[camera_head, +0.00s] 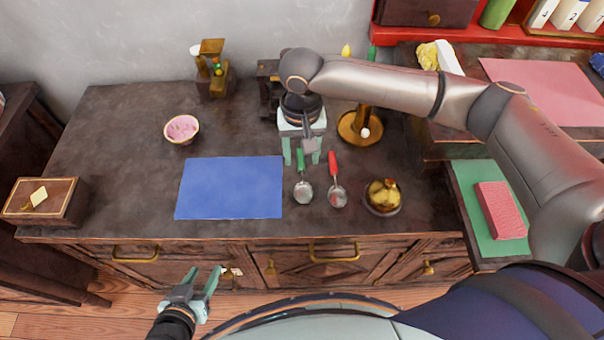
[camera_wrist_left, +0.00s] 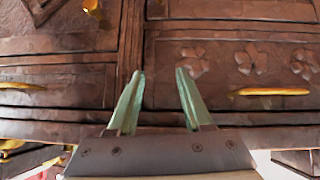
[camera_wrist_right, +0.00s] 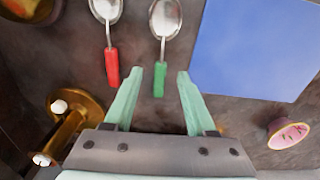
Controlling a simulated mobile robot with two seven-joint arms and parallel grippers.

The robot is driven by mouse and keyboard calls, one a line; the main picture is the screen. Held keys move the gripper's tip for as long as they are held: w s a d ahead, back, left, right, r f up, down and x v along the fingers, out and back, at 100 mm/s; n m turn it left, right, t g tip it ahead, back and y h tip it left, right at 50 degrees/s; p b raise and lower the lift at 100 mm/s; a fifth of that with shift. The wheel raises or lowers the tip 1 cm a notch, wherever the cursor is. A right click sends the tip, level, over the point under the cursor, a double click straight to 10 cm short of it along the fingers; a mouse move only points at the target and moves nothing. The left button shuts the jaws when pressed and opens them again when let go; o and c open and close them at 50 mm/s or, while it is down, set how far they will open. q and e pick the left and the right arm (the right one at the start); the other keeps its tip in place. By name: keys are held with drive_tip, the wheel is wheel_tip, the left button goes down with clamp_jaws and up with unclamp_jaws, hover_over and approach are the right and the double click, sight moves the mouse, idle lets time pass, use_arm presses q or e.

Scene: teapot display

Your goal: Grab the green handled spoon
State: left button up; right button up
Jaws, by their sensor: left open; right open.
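The green handled spoon (camera_head: 302,180) lies on the dark cabinet top, its bowl toward the front edge; it also shows in the right wrist view (camera_wrist_right: 162,50). A red handled spoon (camera_head: 334,180) lies beside it, and also shows in the right wrist view (camera_wrist_right: 108,45). My right gripper (camera_head: 302,161) is open over the green handle's end; in the right wrist view the handle tip shows between and just beyond its fingertips (camera_wrist_right: 160,75). Nothing is held. My left gripper (camera_head: 213,281) is open and empty, low in front of the cabinet drawers; its fingers show in the left wrist view (camera_wrist_left: 160,75).
A blue mat (camera_head: 230,188) lies left of the spoons. A pink bowl (camera_head: 181,130) stands behind it. A small dish with a golden item (camera_head: 383,196) sits right of the spoons. A brass stand (camera_head: 358,128) is behind them. The cabinet top's left part is largely clear.

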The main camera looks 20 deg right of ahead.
wheel_tip(320, 180, down, 2)
drive_tip(key=shift+f, duration=0.15)
clamp_jaws()
idle(0.4)
